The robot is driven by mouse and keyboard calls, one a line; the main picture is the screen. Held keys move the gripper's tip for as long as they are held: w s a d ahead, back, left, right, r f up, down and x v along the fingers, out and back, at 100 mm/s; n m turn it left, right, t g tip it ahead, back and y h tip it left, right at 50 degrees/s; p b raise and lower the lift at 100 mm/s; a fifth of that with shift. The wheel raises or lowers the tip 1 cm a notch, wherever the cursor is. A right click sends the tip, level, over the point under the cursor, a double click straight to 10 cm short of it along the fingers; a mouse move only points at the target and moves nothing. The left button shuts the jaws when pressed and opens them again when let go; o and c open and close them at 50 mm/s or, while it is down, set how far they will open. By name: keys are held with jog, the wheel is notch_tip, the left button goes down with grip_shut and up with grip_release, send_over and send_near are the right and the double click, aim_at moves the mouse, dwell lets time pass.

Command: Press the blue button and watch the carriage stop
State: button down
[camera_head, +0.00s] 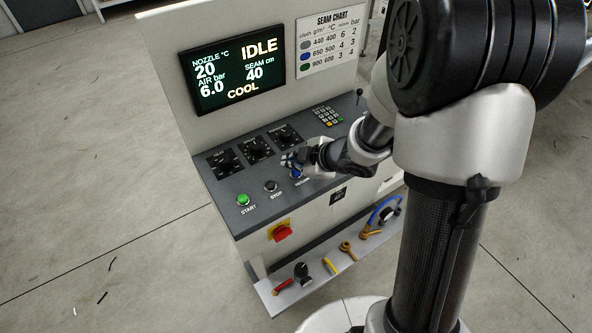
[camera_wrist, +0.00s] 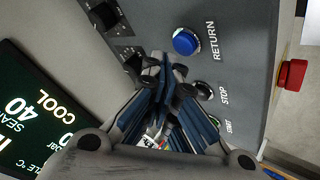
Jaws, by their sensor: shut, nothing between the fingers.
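The blue button (camera_wrist: 186,41), labelled RETURN, stands on the grey sloping control panel (camera_wrist: 240,70) in the wrist view. My gripper (camera_wrist: 165,72) is shut and empty. In that picture its fingertips are just below and left of the blue button, with a gap of panel between them. In the head view my gripper (camera_head: 291,161) is over the panel's front edge area, by the RETURN label, and largely hides the blue button. The carriage is not in view. The screen (camera_head: 238,75) reads IDLE, COOL, nozzle 20, air 6.0, seam 40.
A dark STOP button (camera_head: 270,186) and a green START button (camera_head: 243,200) sit left of my gripper. Dials (camera_head: 255,148) and a keypad (camera_head: 328,117) lie behind. A red switch (camera_head: 282,232) is on the front face, above a tool shelf (camera_head: 325,270).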

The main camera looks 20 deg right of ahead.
jog(key=shift+f, duration=0.15)
dwell(0.4)
jog(key=shift+f+b, duration=0.3)
